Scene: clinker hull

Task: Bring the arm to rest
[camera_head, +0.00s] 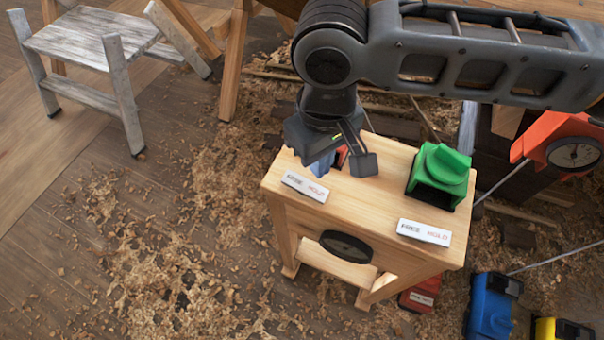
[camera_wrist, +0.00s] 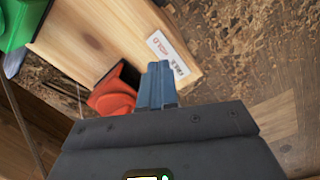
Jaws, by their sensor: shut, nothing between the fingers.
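My gripper (camera_head: 322,165) hangs from my arm over the left part of a small wooden stand in the head view. Its bluish fingers are together with nothing between them; they also show in the wrist view (camera_wrist: 158,84). Below and beside the fingers is a red device (camera_wrist: 112,92) on the stand, mostly hidden behind my gripper in the head view. I cannot tell whether the fingers touch it. A green device (camera_head: 440,172) sits on the right part of the stand top.
The wooden stand (camera_head: 375,205) carries two white FREE/HOLD labels (camera_head: 305,187). A grey step stool (camera_head: 90,40) stands at upper left. An orange device with a dial (camera_head: 565,145) is at right. Blue (camera_head: 490,305) and yellow (camera_head: 560,329) devices lie lower right. Shavings cover the floor.

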